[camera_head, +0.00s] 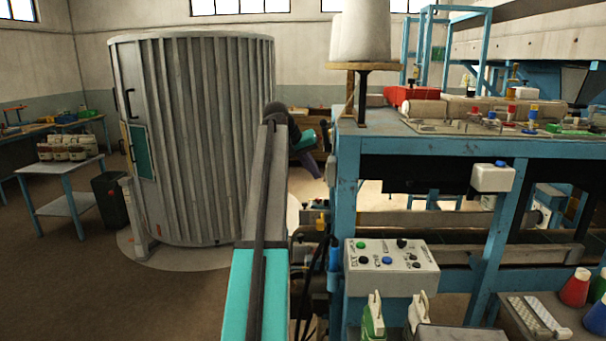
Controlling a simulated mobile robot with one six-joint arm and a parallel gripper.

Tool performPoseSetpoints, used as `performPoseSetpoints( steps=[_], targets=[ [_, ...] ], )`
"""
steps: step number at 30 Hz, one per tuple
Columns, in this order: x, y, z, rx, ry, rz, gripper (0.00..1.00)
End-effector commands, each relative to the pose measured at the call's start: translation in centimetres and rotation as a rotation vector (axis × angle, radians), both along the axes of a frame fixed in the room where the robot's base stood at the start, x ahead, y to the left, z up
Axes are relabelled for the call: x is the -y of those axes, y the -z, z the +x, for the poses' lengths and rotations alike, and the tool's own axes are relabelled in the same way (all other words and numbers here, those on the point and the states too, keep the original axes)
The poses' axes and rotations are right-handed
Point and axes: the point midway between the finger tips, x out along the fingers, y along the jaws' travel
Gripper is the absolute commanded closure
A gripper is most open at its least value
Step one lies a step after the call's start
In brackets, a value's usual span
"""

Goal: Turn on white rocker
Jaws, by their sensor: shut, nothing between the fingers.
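I cannot make out a white rocker for certain in the head view. A pale control box (391,267) on the front of the blue machine frame carries green, blue and dark buttons or knobs and small dark lettering. A smaller white box (492,178) with a blue button on top sits on the frame's upper right. My gripper cannot be picked out. A long grey and teal beam rises through the middle of the view, with dark rounded parts at its far end.
A blue steel machine frame (430,147) fills the right side. Green-and-white containers (373,318) stand below the control box, with red and blue cones at right. A large ribbed grey cylinder (200,140) stands at left. Brown floor (120,290) is open at lower left.

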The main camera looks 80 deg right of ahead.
Motion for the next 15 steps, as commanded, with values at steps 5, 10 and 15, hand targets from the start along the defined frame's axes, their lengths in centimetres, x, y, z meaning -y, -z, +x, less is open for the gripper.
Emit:
performPoseSetpoints(
  steps=[5,10,15],
  targets=[
    [0.16,0.11,-0.65,0.001,0.004,0.000,1.00],
    [0.12,0.08,-0.50,0.000,0.002,0.000,1.00],
    [0.05,-0.20,-0.14,-0.001,-0.002,-0.001,1.00]
  ],
)
